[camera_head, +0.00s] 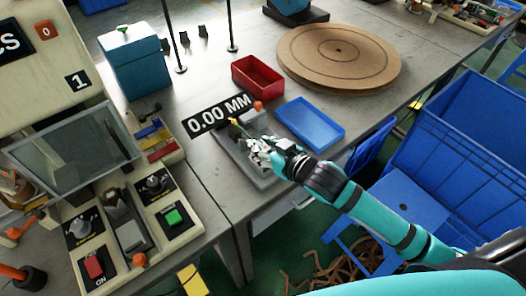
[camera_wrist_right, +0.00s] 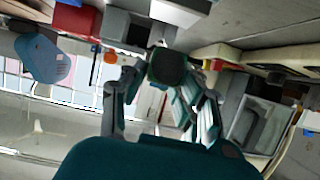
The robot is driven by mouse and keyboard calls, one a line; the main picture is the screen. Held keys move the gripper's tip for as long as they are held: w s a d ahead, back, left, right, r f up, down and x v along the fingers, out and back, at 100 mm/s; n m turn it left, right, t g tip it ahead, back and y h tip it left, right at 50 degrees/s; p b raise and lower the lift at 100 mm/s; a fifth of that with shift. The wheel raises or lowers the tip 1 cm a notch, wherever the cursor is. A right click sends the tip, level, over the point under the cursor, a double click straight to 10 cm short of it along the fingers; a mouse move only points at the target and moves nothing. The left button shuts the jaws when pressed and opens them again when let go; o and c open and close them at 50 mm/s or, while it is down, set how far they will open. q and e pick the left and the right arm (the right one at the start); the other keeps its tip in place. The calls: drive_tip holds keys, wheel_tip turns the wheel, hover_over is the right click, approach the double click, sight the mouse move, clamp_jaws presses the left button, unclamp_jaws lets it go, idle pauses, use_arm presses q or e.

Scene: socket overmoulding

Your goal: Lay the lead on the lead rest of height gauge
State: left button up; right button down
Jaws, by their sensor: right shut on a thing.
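The height gauge shows in the head view as a low grey base (camera_head: 262,181) with a black "0.00 MM" display (camera_head: 219,114) and an orange knob (camera_head: 257,105). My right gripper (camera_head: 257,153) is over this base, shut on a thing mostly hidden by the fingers. A dark, squarish end (camera_wrist_right: 167,68) shows between the fingers in the right wrist view. I take it to be part of the lead, but cannot be sure. A thin yellow-green piece (camera_head: 238,126) shows just beyond the fingers. The lead rest cannot be made out, nor whether the held thing touches it. My left gripper is not in view.
A red bin (camera_head: 258,78) and a blue tray (camera_head: 310,123) stand close to the gauge. A round brown board (camera_head: 339,57) lies behind them. A machine with red and green buttons (camera_head: 173,217) stands left. Large blue crates (camera_head: 460,160) are at right, beyond the table edge.

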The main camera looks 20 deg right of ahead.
drive_tip(key=f, duration=0.2)
drive_tip(key=shift+w+d+f, duration=0.15)
drive_tip(key=shift+w+f, duration=0.1)
drive_tip(key=shift+f, duration=0.45)
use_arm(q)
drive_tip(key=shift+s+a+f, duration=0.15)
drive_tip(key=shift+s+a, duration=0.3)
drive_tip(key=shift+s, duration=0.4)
use_arm(e)
drive_tip(key=shift+f, duration=0.15)
drive_tip(key=c, duration=1)
unclamp_jaws()
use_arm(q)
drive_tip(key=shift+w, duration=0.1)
